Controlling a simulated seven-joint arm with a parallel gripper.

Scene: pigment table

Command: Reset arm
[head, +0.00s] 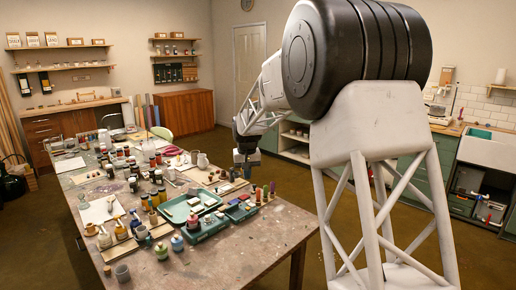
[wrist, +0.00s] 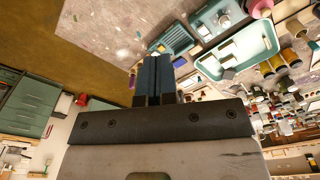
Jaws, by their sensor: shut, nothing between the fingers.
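My gripper (head: 246,158) hangs over the far right edge of the paint-stained table (head: 235,262) in the head view. In the wrist view, my gripper (wrist: 154,60) shows its two blue-grey fingers side by side, pressed together with nothing between them. The gripper is apart from the things on the table. My arm reaches out from the large black joint at the right of the head view.
The table is crowded with jars and bottles. A teal tray (head: 168,207) and a teal box (head: 204,229) lie near its right side, with small coloured sticks (head: 265,193) at the edge. Its front right corner is clear. Green cabinets (head: 413,172) stand at right.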

